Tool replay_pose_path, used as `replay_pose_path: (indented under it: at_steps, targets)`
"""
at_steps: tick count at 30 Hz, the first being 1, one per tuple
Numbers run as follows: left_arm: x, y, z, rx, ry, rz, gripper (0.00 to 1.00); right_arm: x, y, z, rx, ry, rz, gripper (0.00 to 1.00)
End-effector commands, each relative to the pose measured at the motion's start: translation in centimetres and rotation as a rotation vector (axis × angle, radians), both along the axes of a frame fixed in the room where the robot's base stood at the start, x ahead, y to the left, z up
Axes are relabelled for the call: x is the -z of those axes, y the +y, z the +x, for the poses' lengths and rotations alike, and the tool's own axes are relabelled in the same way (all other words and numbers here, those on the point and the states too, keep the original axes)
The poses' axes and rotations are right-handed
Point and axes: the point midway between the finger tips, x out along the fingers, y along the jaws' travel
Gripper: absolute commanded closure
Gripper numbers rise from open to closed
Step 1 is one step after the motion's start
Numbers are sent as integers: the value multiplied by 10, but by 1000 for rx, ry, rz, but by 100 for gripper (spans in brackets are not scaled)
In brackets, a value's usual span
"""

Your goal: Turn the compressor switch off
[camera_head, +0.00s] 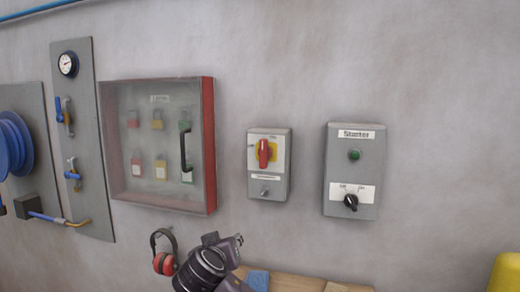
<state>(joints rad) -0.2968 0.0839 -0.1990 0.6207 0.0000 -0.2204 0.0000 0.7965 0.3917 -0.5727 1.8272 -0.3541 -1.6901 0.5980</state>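The compressor switch (264,153) is a red rotary handle on a yellow plate, on a small grey wall box (270,188). Its handle stands about upright. Small print beside it and the label below are too small to read surely. A small silver fitting sits under the label. A dark gripper (236,245), which I take as my left, shows at the bottom, below and left of this box and clear of it. Its fingers are foreshortened, so I cannot tell if they are open. My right gripper is not in view.
A grey "Starter" box (352,170) with a green lamp and black knob hangs to the right. A red-framed cabinet (209,145) hangs left, with gauge and valve panels beyond. Red ear defenders (164,262) hang below. A wooden surface (305,284) and something yellow (506,272) show at the bottom.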

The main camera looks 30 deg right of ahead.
Motion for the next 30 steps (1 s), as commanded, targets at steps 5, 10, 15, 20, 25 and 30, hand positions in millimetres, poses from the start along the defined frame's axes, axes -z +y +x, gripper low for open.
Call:
replay_pose_path:
  at_steps: [5,10,15,20,25,30]
  targets:
    - [-1,-3,-12,-1,18,-3,57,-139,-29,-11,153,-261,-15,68]
    - [-2,-7,-13,0,18,-7,57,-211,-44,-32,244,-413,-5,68]
    - [-5,-7,-8,1,10,-8,57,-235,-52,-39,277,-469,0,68]
    - [-14,-7,1,1,-2,-9,57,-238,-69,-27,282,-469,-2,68]
    - [-24,-6,2,1,-4,-7,57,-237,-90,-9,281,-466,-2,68]
    - [-30,-5,1,1,-3,-6,57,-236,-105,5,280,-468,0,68]
